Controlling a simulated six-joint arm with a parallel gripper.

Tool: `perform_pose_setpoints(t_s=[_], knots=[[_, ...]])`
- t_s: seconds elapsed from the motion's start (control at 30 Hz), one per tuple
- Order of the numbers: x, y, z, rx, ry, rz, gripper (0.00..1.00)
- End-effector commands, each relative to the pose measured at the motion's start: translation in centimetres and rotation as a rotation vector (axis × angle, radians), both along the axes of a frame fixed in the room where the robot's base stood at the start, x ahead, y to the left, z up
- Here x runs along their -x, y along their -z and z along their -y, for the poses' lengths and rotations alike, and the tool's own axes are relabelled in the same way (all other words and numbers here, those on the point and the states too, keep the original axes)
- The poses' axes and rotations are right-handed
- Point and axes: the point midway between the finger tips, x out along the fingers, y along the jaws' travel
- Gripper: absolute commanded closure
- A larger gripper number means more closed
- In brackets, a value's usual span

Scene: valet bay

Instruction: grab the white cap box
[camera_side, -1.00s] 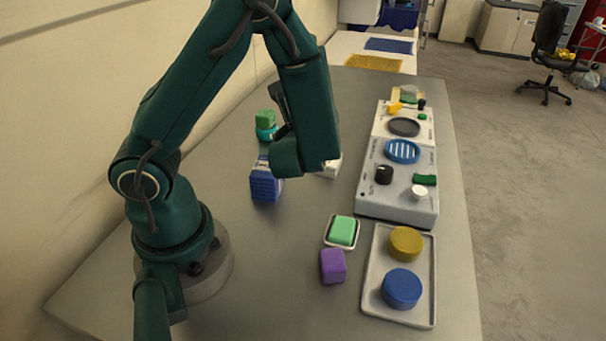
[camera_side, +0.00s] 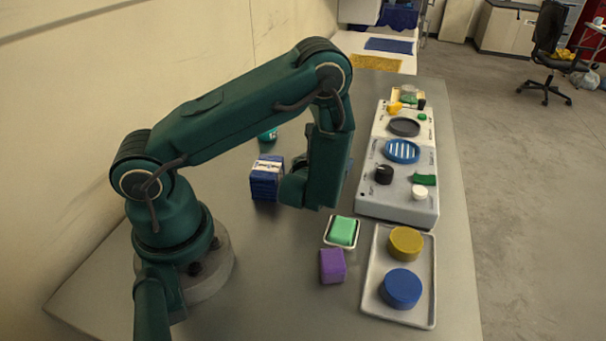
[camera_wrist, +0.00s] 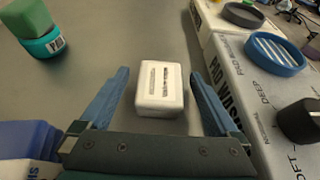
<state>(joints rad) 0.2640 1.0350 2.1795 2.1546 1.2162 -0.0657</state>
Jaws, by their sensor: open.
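The white cap box (camera_wrist: 160,86) is a small white block with dark print on its top. In the wrist view it lies on the grey table between and a little beyond the fingers of my gripper (camera_wrist: 157,100). The fingers are open, one on each side, and I see no contact. In the side view the box is hidden behind my arm. My gripper's fingertips are also hidden there; only the gripper's green body shows, low over the table between the blue box and the grey console.
The grey console (camera_side: 400,203) stands close on the right. A blue box (camera_side: 265,184) is close on the left. A green block (camera_wrist: 30,17) sits on a teal round thing (camera_wrist: 44,44). A green soap (camera_side: 343,230), a purple block (camera_side: 332,265) and a tray (camera_side: 370,287) are nearer the camera.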

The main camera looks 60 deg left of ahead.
Motion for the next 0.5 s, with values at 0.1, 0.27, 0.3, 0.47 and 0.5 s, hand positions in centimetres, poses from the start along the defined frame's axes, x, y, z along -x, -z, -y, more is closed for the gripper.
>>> perform_pose_setpoints(t_s=[0.1,0.27,0.3,0.47,0.5], knots=[[-0.18,0.09,-0.18,-0.001,0.0,0.001,0.03],[-0.18,0.08,-0.16,-0.001,0.0,0.001,0.03],[-0.18,0.08,-0.16,-0.001,0.0,0.001,0.11],[-0.17,0.06,-0.16,-0.001,0.0,0.001,0.72],[-0.16,0.06,-0.15,-0.001,0.0,0.001,0.87]])
